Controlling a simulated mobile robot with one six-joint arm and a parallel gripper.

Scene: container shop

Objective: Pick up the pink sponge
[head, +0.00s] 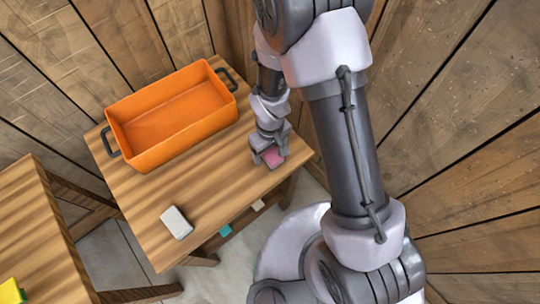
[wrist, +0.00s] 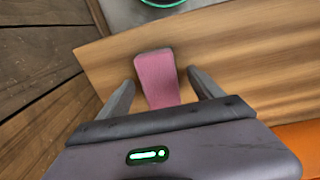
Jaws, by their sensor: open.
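The pink sponge (head: 272,157) lies on the wooden table (head: 200,190) near its right corner in the head view, partly hidden by my gripper (head: 268,155). In the wrist view the pink sponge (wrist: 157,76) lies between the two fingers of my gripper (wrist: 162,80). The fingers stand apart, one on each side of it, with a visible gap. The sponge's near end is hidden behind the gripper body. I cannot tell the height of the fingertips above the table.
An orange bin (head: 170,145) with dark handles stands on the table, left of my gripper. A white block (head: 176,222) lies near the front edge. A second table (head: 40,240) with a yellow item (head: 12,291) is at the left. Wooden walls close off the back and right.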

